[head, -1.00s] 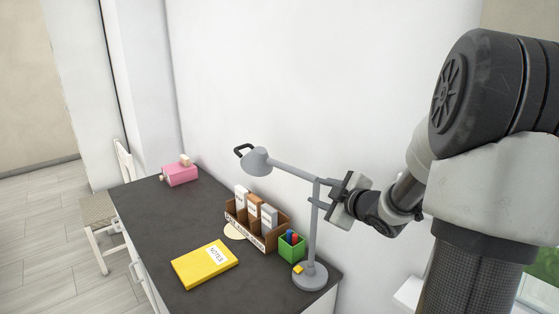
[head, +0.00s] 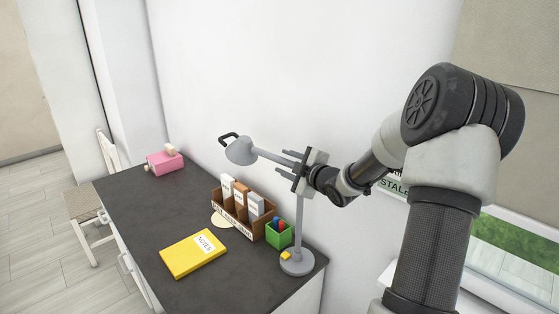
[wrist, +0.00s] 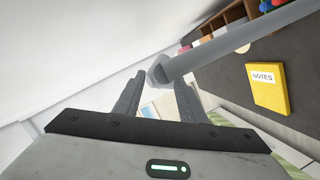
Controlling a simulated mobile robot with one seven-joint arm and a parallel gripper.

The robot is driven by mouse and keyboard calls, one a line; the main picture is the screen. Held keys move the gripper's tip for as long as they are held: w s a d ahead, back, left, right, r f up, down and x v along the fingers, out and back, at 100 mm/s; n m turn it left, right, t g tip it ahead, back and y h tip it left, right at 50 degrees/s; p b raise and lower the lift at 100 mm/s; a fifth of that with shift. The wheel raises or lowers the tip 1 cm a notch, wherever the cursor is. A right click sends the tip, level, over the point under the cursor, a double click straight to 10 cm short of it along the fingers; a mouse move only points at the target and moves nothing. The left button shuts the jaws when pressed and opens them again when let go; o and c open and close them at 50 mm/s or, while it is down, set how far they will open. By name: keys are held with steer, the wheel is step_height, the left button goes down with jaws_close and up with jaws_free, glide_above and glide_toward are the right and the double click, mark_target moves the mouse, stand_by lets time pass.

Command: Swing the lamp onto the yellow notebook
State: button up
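The grey desk lamp stands on its round base (head: 297,263) at the desk's near right corner. Its arm reaches left to the lamp head (head: 240,152), which hangs above the far side of the card organizer, not over the notebook. The yellow notebook (head: 188,258) lies flat near the front edge, label up; it also shows in the wrist view (wrist: 270,92). My gripper (head: 283,163) is at the top of the lamp post, fingers pointing left. In the wrist view the fingers (wrist: 158,92) are apart, with the lamp joint (wrist: 158,72) showing between their tips; contact is unclear.
A brown organizer (head: 231,222) with upright cards and a green pen cup (head: 279,235) stand between lamp and notebook. A pale round patch (head: 220,220) lies beside the organizer. A pink object (head: 164,163) sits at the far end. The white wall is close behind the lamp.

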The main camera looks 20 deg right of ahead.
steer(key=shift+x, duration=2.05)
jaws_close()
